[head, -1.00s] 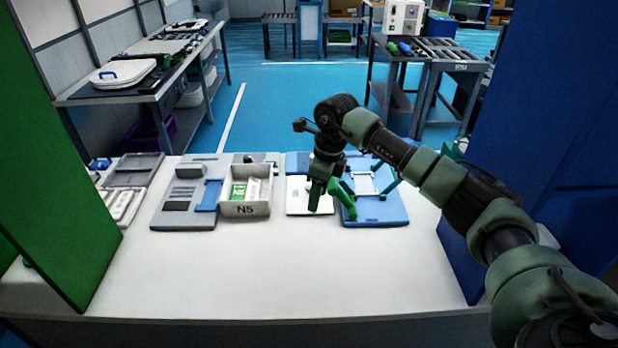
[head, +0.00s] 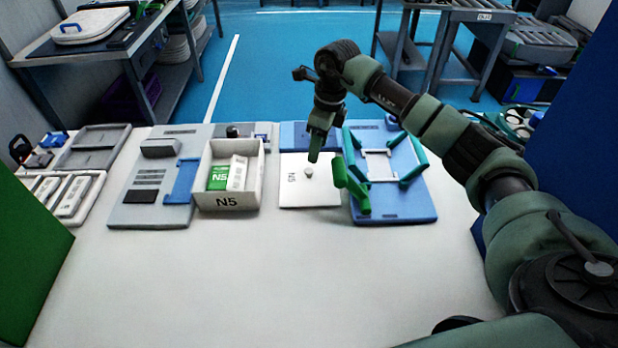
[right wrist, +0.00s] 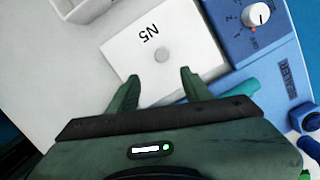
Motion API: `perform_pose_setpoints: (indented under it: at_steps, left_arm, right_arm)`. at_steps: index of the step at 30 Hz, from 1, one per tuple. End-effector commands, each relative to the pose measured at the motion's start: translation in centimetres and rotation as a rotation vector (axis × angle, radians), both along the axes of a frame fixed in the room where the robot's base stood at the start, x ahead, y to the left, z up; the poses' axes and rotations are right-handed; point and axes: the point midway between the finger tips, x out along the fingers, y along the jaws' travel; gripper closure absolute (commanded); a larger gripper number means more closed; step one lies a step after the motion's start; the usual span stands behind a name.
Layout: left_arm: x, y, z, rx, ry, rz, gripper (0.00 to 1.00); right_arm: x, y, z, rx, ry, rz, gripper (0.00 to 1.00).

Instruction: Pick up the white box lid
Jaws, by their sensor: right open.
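The white box lid (head: 306,194) is a flat square plate with N5 printed on it and a small round knob (head: 308,170) in its middle. It lies between the open N5 box and the blue fixture. In the right wrist view the lid (right wrist: 185,30) lies ahead of the fingers, with its knob (right wrist: 162,55) just beyond and between the tips. My right gripper (head: 328,165) is open and empty, its two green fingers apart over the lid's right part. The wrist view also shows the right gripper (right wrist: 160,75) spread. My left gripper is not in view.
The open white N5 box (head: 228,203) with green and white packs stands left of the lid. A blue fixture (head: 405,208) with green handles is close on the right. A grey fixture (head: 140,213) is farther left. The table front (head: 270,280) is clear.

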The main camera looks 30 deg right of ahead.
Motion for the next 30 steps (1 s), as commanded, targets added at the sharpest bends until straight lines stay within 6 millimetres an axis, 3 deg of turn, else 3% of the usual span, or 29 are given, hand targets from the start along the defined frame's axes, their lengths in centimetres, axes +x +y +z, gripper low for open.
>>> perform_pose_setpoints:
  at_steps: [1, 5, 14, 21, 30]
  left_arm:
    - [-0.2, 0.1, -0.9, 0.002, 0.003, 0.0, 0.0]
    - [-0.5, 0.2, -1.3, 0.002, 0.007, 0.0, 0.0]
    - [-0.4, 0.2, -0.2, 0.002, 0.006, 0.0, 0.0]
    - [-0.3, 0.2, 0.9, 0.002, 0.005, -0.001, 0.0]
    - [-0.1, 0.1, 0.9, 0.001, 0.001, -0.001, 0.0]
  right_arm:
    - [0.0, 0.0, -0.8, 0.0, 0.0, 0.0, 0.51]
    - [0.0, 0.1, -1.7, 0.0, 0.001, 0.0, 0.51]
    - [0.5, 0.8, -4.6, 0.002, 0.003, 0.002, 0.51]
    - [1.2, 1.6, -8.0, 0.002, 0.003, -0.001, 0.51]
    - [1.3, 1.6, -8.8, -0.001, -0.001, 0.0, 0.51]
